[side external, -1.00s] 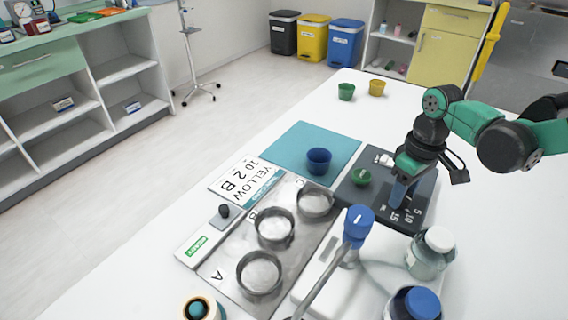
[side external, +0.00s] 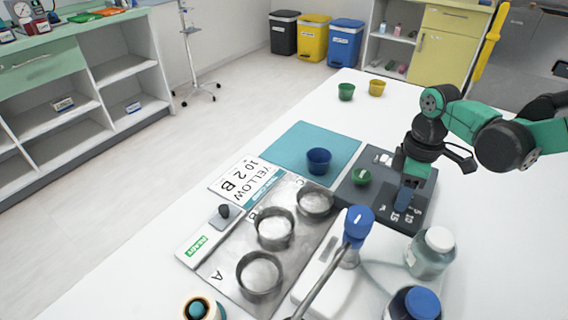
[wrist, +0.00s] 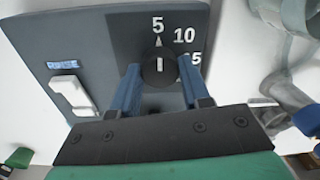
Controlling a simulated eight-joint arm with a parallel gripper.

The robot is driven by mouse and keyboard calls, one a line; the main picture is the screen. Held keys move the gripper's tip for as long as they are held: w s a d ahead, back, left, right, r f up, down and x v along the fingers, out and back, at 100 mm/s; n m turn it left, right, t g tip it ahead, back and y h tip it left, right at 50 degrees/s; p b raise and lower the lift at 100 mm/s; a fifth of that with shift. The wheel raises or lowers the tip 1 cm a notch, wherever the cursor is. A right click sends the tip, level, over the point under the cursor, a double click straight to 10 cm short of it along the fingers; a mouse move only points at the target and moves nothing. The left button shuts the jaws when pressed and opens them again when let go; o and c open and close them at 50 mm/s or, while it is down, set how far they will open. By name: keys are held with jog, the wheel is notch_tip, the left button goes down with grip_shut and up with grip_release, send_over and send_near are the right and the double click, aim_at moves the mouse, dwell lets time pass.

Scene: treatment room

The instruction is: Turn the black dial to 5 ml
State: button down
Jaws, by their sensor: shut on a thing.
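The black dial (wrist: 159,70) sits on a dark grey panel (wrist: 105,38) with the marks 5, 10 and 15 beside it. In the wrist view its white line points straight up at the 5 (wrist: 158,25). My gripper (wrist: 160,76) has one blue finger on each side of the dial and is shut on it. In the side view my gripper (side external: 404,200) is low over the right part of the panel (side external: 346,195), and its fingers hide the dial.
A white switch (wrist: 72,95) is on the panel. A blue cup (side external: 318,160) stands on a teal mat. A blue-topped dispenser (side external: 358,225) and lidded jars (side external: 430,252) stand close in front. Round dishes (side external: 275,228) lie left.

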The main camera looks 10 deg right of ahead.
dwell(0.3)
jog(key=shift+c, duration=2.1)
grip_release()
jog(key=shift+w+r, duration=0.1)
jog(key=shift+r, duration=2.75)
jog(key=s+d+r+m+t, duration=0.4)
jog(key=s+d+m+t, duration=0.2)
jog(key=m, duration=0.4)
jog(key=shift+s+d+m+t, duration=0.2)
jog(key=shift+s+m+t, duration=0.2)
jog(key=shift+s+t, duration=0.55)
